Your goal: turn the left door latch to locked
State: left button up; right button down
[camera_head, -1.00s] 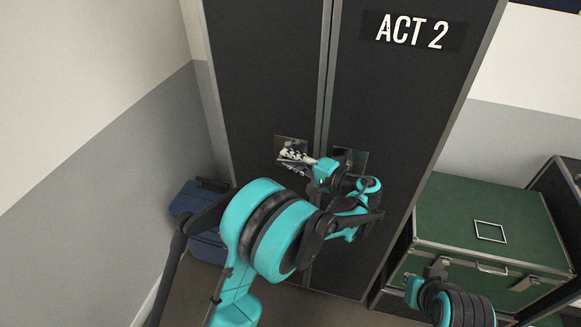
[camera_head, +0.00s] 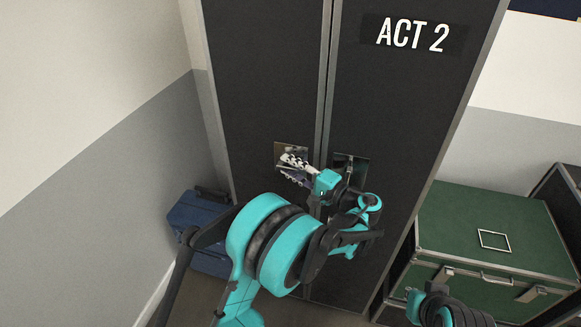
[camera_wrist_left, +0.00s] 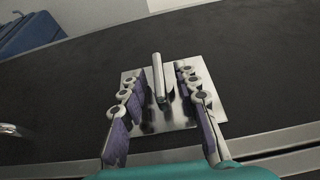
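The left door (camera_head: 265,75) of the black wardrobe carries a shiny square latch plate (camera_head: 283,148). In the left wrist view, the latch lever (camera_wrist_left: 158,75) is a short silver bar over its plate (camera_wrist_left: 207,105). My left gripper (camera_head: 290,160) is at this plate; its view from the head partly hides the latch. In the wrist view, the left gripper (camera_wrist_left: 158,88) is open, one finger on each side of the lever, with gaps visible on both sides. My right gripper (camera_head: 436,290) is at the lower right, away from the doors; its fingers are not clear.
The right door (camera_head: 400,100), marked ACT 2, has its own plate (camera_head: 358,165), partly behind my left arm. A green case (camera_head: 455,220) stands at the right. A blue case (camera_head: 190,212) stands at the lower left by the wall.

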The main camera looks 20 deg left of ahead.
pick_arm(q)
jog(key=v, duration=1.2)
dwell(0.3)
